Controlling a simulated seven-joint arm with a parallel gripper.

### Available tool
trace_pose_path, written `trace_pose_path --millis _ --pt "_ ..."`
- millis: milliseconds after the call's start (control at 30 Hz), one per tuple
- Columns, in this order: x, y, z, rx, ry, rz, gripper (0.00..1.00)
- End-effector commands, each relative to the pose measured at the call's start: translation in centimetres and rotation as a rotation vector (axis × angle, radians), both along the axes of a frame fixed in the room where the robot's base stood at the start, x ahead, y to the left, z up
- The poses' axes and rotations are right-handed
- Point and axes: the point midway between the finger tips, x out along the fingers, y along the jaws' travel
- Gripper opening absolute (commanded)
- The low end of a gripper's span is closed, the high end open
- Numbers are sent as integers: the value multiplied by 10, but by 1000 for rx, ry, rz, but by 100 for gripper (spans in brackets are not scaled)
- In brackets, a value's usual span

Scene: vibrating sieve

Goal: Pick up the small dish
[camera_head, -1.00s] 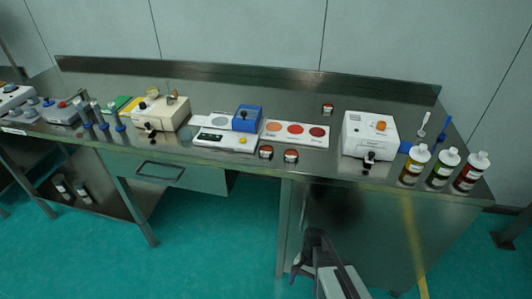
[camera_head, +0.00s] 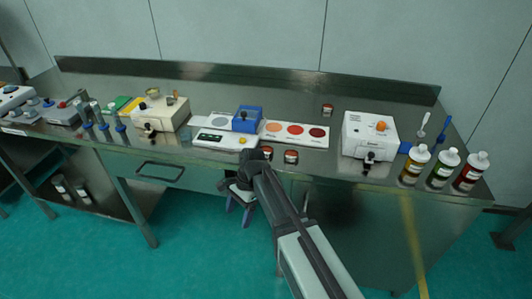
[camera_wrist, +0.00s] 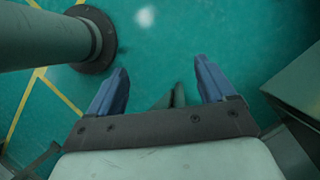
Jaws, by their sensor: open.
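Several small round dishes with reddish-brown tops are on the steel table: one near the front edge (camera_head: 267,153), one beside it to the right (camera_head: 291,156), and one farther back (camera_head: 327,109). I cannot tell which is the small dish meant. My gripper (camera_head: 238,212) hangs in front of the table, below its front edge and left of the two front dishes, fingers pointing down. In the wrist view my gripper (camera_wrist: 161,75) is open and empty, with only floor between its blue fingers. No dish shows in that view.
The steel table (camera_head: 230,88) holds a cream machine (camera_head: 160,113), a blue box (camera_head: 247,118), a card with coloured circles (camera_head: 296,133), a white machine (camera_head: 369,134) and bottles (camera_head: 441,169) at the right. A drawer handle (camera_head: 160,171) sticks out below.

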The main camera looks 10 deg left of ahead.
Motion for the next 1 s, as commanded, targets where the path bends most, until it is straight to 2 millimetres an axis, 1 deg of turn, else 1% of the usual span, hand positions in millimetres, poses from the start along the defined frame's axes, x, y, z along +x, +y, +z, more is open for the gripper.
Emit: trace_pose_path --millis 33,100,367,500,567,600,667,700,800,900,1000 --pt "15 5 16 -7 -12 -18 83" --pt "25 11 35 -16 -20 -41 83" --pt "56 27 107 -46 -50 -121 83" --pt "70 34 147 -60 -66 -165 83" --pt "90 24 164 -91 -100 -212 83" --pt "103 18 176 -113 -124 -246 83" --pt "121 7 194 -143 -159 -295 83" --pt "132 0 207 -163 -182 -327 83" --pt "157 -17 235 -208 -235 -404 83" --pt "173 -32 258 -243 -275 -466 83" --pt "183 -42 273 -263 -299 -506 83"
